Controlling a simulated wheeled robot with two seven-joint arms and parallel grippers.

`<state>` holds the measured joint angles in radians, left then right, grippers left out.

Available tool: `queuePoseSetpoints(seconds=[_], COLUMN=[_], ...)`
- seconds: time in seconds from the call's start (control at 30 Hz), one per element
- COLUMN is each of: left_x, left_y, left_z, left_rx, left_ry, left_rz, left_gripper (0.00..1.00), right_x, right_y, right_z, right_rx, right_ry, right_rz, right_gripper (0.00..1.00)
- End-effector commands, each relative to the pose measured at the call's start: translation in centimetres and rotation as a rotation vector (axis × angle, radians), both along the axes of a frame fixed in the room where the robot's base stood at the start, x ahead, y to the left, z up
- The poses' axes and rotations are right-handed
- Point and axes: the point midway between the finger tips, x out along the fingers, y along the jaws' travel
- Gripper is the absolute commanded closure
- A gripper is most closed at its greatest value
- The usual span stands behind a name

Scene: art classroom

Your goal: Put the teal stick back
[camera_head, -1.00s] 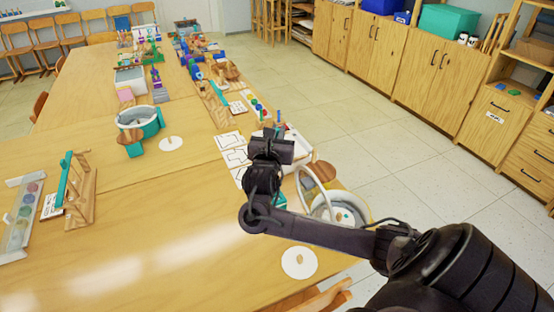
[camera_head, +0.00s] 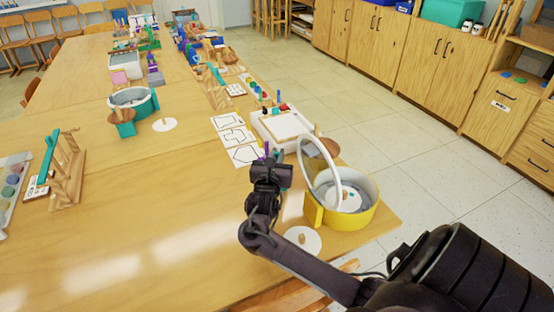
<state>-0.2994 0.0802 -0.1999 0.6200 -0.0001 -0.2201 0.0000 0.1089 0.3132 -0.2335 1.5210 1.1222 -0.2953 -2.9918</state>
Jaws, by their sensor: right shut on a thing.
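My right gripper (camera_head: 268,165) is over the table, left of the yellow pot and in front of the drawing cards. It is shut on a small, mostly hidden thing. A purple bit (camera_head: 266,149) shows at its tip; I cannot tell its full shape. A teal stick (camera_head: 278,97) stands with a blue one on the white box (camera_head: 262,128). A larger teal bar (camera_head: 49,157) leans on a wooden rack (camera_head: 69,170) at the left. I cannot tell which teal piece the task names. My left gripper is not in view.
A yellow pot (camera_head: 360,215) with an upright ring stands at the table's right edge, a white disc (camera_head: 302,240) beside it. A teal pot (camera_head: 142,104) and white disc (camera_head: 164,125) are further back.

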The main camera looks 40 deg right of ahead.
Motion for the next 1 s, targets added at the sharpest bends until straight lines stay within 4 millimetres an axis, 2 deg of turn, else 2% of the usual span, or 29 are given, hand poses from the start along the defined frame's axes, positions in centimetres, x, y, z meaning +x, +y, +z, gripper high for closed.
queuePoseSetpoints(seconds=[0.07, 0.4, 0.43, 0.6, 0.93, 1.0], left_x=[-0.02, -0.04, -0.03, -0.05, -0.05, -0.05], left_y=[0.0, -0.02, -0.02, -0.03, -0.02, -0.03], left_z=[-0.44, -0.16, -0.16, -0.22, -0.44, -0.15], left_rx=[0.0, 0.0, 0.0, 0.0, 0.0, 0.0], left_ry=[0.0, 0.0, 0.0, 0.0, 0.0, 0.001], left_rz=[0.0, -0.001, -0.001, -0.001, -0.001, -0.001], left_gripper=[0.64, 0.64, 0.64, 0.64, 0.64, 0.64], right_x=[-0.03, -0.01, 0.01, 0.01, 0.0, -0.4], right_y=[-0.03, -0.01, -0.02, 0.0, -0.01, 0.66], right_z=[-1.12, -1.21, -1.28, -1.28, -1.03, -1.03], right_rx=[0.002, 0.001, 0.001, 0.001, 0.002, 0.001], right_ry=[-0.001, -0.001, -0.001, -0.002, -0.004, -0.002], right_rz=[-0.002, 0.0, 0.0, 0.0, 0.0, 0.002], right_gripper=[1.0, 1.0, 0.88, 0.68, 0.68, 0.68])
